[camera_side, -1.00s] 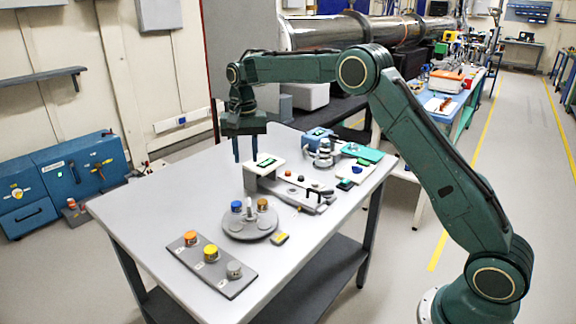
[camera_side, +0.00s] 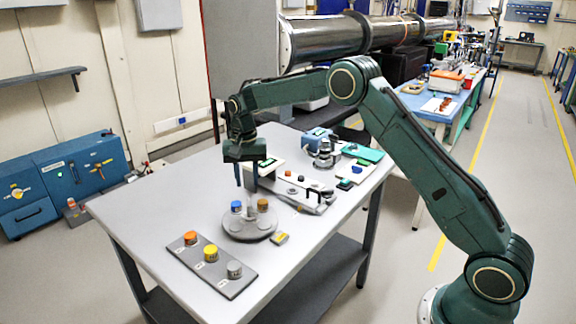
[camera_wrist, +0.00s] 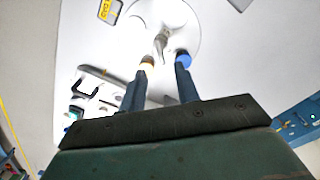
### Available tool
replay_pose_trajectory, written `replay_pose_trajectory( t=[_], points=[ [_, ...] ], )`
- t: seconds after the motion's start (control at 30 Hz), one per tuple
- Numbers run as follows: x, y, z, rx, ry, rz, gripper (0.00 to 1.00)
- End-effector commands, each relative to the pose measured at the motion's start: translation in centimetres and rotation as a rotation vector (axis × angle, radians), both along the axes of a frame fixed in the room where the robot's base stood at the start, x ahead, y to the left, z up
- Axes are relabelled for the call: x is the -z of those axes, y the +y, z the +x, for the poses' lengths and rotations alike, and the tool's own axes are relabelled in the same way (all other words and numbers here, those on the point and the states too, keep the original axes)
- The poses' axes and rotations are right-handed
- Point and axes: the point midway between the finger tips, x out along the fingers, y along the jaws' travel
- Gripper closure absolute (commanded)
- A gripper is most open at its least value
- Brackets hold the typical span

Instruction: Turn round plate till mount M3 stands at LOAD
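The round grey plate (camera_side: 250,230) lies on the table and also shows at the top of the wrist view (camera_wrist: 187,15). On it stand a blue-topped mount (camera_side: 237,207), an orange-brown-topped mount (camera_side: 262,205) and a pale upright post between them. The wrist view shows the post (camera_wrist: 160,42), the blue top (camera_wrist: 183,56) and a pale tan top (camera_wrist: 147,61) beyond my fingers. I cannot read which mount is M3. A yellow label (camera_side: 279,239) reading LOAD (camera_wrist: 108,11) lies beside the plate. My gripper (camera_side: 246,188) is open and empty, above the plate's far side.
A grey strip (camera_side: 225,280) with orange, yellow and grey capped pieces lies in front of the plate. Behind it stand a pale raised block (camera_side: 275,160), a grey fixture with a black clamp (camera_side: 312,194) and a teal tray (camera_side: 362,152). The table's left part is clear.

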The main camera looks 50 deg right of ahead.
Motion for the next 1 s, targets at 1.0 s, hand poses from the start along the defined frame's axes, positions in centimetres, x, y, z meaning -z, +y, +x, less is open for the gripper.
replay_pose_trajectory(
  t=[1.0],
  points=[
    [6.9,0.0,0.0,0.0,0.0,0.0,0.86]
  ],
)
